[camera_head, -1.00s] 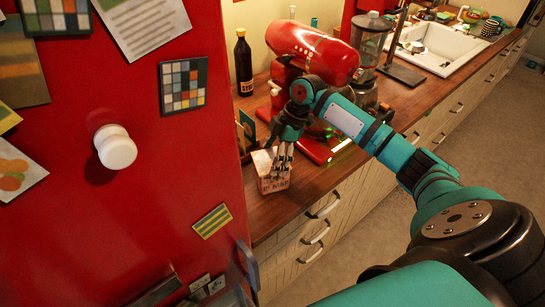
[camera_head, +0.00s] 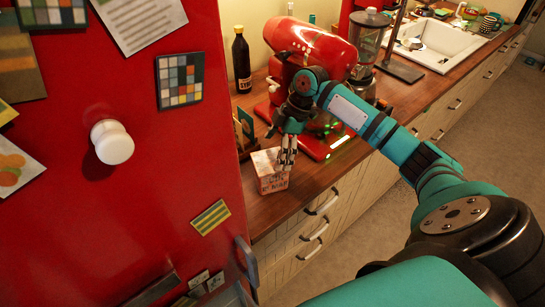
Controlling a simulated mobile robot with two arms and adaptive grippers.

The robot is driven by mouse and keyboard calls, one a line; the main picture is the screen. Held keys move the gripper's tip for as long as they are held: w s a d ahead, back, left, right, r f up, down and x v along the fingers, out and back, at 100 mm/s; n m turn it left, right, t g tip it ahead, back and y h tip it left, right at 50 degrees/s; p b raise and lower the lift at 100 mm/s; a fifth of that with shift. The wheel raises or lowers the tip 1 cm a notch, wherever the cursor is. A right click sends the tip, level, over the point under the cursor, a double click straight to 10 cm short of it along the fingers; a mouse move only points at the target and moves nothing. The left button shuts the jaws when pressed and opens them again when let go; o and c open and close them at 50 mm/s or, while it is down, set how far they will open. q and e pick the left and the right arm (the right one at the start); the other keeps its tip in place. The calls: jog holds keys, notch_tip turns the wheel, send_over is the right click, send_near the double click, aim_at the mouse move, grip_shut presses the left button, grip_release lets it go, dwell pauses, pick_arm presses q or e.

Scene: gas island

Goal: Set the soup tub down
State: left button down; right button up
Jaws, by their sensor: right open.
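The soup tub (camera_head: 269,175) is a small pale carton with red markings. It stands upright on the wooden counter near its front edge, just right of the red cabinet. My right gripper (camera_head: 287,158) is open, with its fingers pointing down at the tub's upper right side. The fingers overlap the tub's right edge in the picture, and I cannot tell whether they touch it. My left gripper is not in view.
A red stand mixer (camera_head: 318,48) and a blender (camera_head: 367,45) stand behind my right arm. A dark bottle (camera_head: 242,60) is at the back. The red cabinet door (camera_head: 120,230) with a white knob (camera_head: 112,142) fills the left. Drawers (camera_head: 318,222) lie below the counter.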

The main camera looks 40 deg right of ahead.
jog(key=b+v, duration=0.1)
jog(key=v, duration=0.8)
jog(key=shift+b, duration=0.4)
